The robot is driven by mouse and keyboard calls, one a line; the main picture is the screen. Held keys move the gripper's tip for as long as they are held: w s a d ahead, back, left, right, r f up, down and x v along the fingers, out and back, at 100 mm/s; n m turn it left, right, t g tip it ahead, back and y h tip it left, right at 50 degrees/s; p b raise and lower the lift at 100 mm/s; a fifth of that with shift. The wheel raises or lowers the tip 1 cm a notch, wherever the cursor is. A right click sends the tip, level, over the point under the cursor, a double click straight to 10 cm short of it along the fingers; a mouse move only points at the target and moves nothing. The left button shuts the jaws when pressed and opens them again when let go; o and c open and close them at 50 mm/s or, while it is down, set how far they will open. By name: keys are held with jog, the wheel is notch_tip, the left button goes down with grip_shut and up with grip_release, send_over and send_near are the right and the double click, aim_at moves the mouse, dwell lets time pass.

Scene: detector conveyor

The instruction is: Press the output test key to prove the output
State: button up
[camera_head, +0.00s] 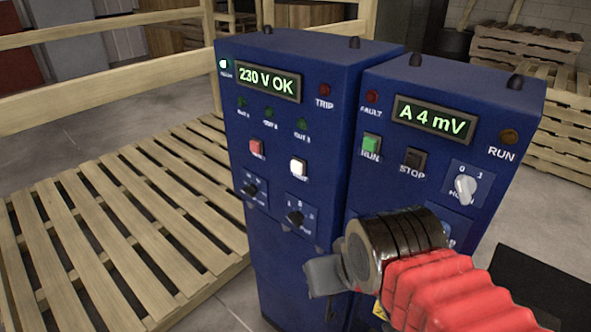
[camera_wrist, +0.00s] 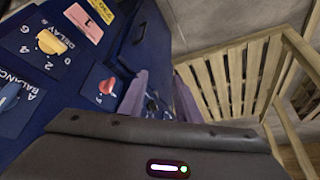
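The left blue cabinet (camera_head: 290,90) carries a lit green display (camera_head: 267,81) reading "230 V OK". Below it are a red key (camera_head: 256,147) and a white key (camera_head: 298,167); their small labels are too blurred to read surely, so I cannot tell for certain which is the output test key. Three dark green lamps sit above the keys. My gripper (camera_head: 325,275) is low in front of the cabinets, below and right of both keys and apart from them. In the wrist view, its two fingers (camera_wrist: 160,97) stand apart with nothing between them.
The right blue cabinet (camera_head: 460,85) reads "A 4 mV" and has a green RUN key (camera_head: 371,145), a dark STOP key (camera_head: 414,158) and a white rotary switch (camera_head: 465,190). A wooden pallet (camera_head: 110,220) lies left.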

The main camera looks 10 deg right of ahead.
jog(key=shift+c, duration=0.2)
grip_shut()
dwell(1.6)
